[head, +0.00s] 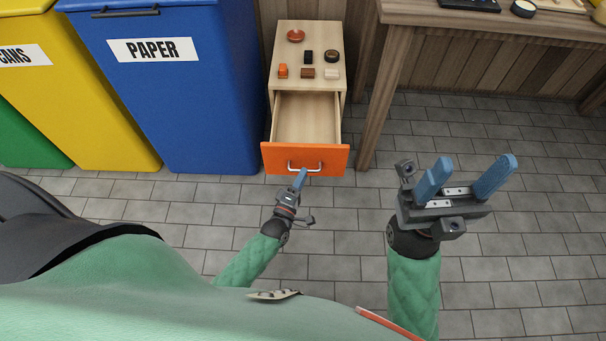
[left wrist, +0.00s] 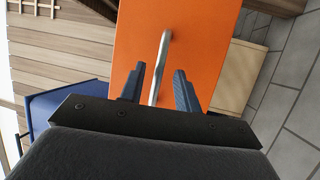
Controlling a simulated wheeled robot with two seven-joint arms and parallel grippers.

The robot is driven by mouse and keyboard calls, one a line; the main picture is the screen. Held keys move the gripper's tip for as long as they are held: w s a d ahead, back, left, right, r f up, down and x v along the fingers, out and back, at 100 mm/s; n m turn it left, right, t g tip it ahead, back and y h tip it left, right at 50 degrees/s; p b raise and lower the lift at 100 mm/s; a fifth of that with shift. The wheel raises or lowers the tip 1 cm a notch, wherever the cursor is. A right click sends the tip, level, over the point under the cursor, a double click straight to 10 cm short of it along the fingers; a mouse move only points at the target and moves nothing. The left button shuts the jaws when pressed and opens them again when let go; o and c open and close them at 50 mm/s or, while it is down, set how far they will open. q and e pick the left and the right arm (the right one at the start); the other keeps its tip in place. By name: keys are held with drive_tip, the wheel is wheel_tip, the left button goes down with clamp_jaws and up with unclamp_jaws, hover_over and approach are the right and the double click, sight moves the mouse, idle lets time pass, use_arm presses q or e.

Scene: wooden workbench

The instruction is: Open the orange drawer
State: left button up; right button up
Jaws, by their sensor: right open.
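The orange drawer (head: 332,160) stands pulled out from the pale wooden cabinet, and its visible inside is empty. Its silver bar handle (head: 316,168) is on the orange front. My left gripper (head: 303,172) is at this handle. In the left wrist view the handle (left wrist: 162,60) lies between the two blue fingers of the left gripper (left wrist: 160,68), with a gap showing on each side. The orange front (left wrist: 195,35) fills the middle there. My right gripper (head: 468,168) is open and empty, to the right of the drawer over the floor.
Several small objects, such as a reddish dish (head: 296,35) and an orange piece (head: 283,71), lie on the cabinet top (head: 320,45). A blue PAPER bin (head: 190,110) stands left of the drawer. A wooden table leg (head: 385,100) stands close on its right. Tiled floor is clear in front.

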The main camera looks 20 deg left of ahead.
use_arm(q)
drive_tip(key=v, duration=0.6)
drive_tip(key=shift+s+p, duration=0.25)
drive_tip(key=shift+p, duration=0.1)
